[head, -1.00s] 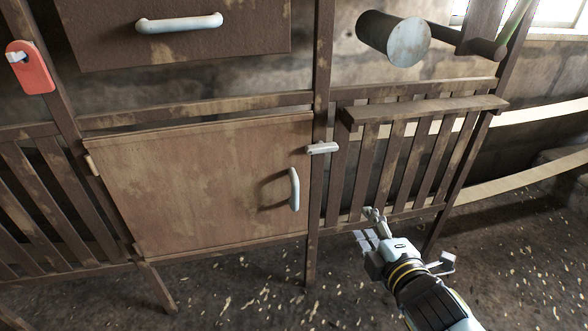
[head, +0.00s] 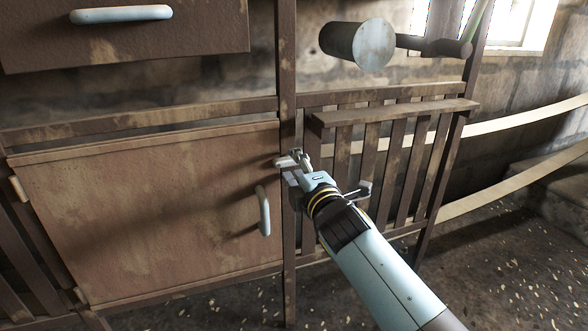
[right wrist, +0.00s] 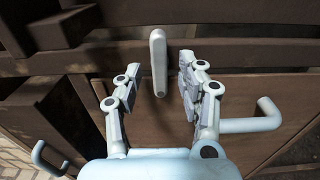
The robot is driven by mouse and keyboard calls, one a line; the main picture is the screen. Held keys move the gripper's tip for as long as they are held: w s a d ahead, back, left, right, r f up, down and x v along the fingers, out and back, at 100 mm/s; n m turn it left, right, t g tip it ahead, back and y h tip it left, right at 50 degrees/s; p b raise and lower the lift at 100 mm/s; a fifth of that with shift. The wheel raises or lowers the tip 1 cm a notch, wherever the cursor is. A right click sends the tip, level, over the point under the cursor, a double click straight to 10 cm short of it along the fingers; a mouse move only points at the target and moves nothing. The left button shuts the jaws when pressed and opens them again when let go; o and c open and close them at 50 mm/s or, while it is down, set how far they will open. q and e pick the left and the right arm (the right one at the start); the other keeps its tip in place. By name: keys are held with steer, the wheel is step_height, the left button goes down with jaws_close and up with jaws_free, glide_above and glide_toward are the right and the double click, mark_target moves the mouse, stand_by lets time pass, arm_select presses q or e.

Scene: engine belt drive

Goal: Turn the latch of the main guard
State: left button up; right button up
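The main guard (head: 150,220) is a worn brown panel, closed in its frame, with a pale bar handle (head: 264,211) at its right side. Its latch (head: 286,162) is a small white bar lying sideways at the guard's upper right corner, by the post. My right gripper (head: 297,160) is at the latch and partly covers it. In the right wrist view the latch (right wrist: 158,60) lies between the two spread fingers, with a visible gap on each side. The right gripper is open. My left gripper is not in view.
A drawer front (head: 120,40) with a pale handle is above the guard. A slatted panel with a ledge (head: 395,112) is right of the post (head: 288,90). A grey cylinder (head: 358,43) sits above it. Pale belts (head: 520,125) run off to the right.

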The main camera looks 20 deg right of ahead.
steer(key=shift+w, duration=0.55)
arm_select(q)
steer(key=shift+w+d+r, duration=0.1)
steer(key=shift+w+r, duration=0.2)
arm_select(e)
jaws_close()
